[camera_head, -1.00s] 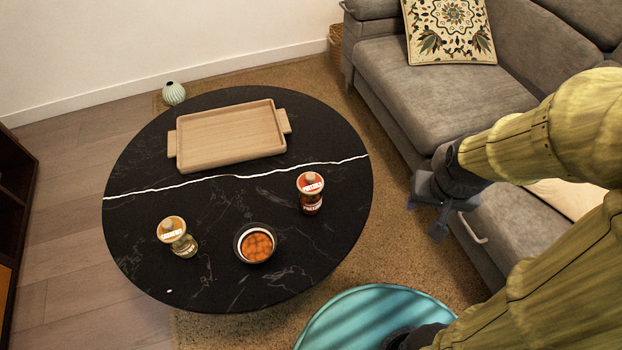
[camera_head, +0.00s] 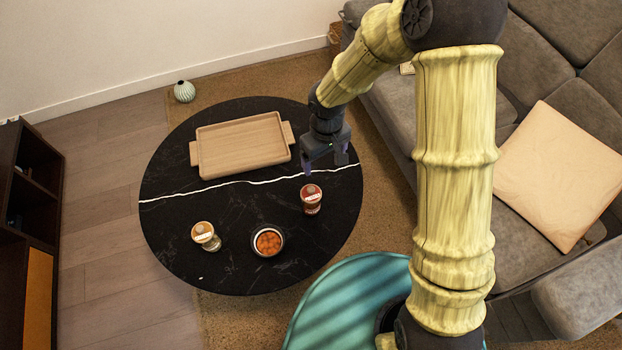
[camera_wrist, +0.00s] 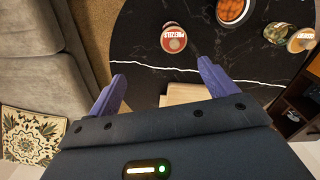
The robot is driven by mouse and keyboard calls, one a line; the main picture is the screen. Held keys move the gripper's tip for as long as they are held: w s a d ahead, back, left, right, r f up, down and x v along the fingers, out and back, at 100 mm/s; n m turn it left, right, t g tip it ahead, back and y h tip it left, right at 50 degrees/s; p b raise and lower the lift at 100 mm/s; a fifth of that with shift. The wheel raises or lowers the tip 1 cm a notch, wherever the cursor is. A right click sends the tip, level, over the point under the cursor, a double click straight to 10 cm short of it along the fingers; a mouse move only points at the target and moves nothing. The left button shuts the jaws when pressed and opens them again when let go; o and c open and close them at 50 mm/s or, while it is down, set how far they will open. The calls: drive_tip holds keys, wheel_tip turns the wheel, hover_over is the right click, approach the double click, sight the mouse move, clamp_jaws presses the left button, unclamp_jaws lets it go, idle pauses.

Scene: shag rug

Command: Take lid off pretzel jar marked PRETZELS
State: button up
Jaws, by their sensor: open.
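The pretzel jar (camera_head: 312,207) stands upright on the round black table, its round red lid (camera_head: 311,191) on top. In the wrist view the lid (camera_wrist: 174,40) shows a label reading PRETZELS. My gripper (camera_head: 324,166) is open and empty, above the table's right side, behind the jar in the head view. In the wrist view the fingers (camera_wrist: 162,72) point toward the jar, with the lid ahead of the gap and nearer the right finger. Nothing touches the jar.
A second jar with a tan lid (camera_head: 203,231) and a bowl of orange pieces (camera_head: 268,241) stand on the black table (camera_head: 180,262). A wooden tray (camera_head: 242,146) lies at the back. A grey sofa (camera_head: 395,110) is right of the table. A teal round seat (camera_head: 335,295) is in front.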

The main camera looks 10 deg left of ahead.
drive_tip(key=a, duration=0.2)
drive_tip(key=a+n+p, duration=0.1)
drive_tip(key=shift+s+r, duration=0.2)
drive_tip(key=shift+r, duration=0.1)
drive_tip(key=b, duration=0.2)
hover_over(311, 189)
drive_tip(key=f, duration=1.2)
drive_tip(key=shift+w+d, duration=0.2)
drive_tip(key=shift+f, duration=0.1)
drive_tip(key=shift+s+a+f, duration=0.1)
drive_tip(key=shift+f, duration=1.25)
drive_tip(key=shift+s+a+f, duration=0.1)
drive_tip(key=shift+f, duration=1.2)
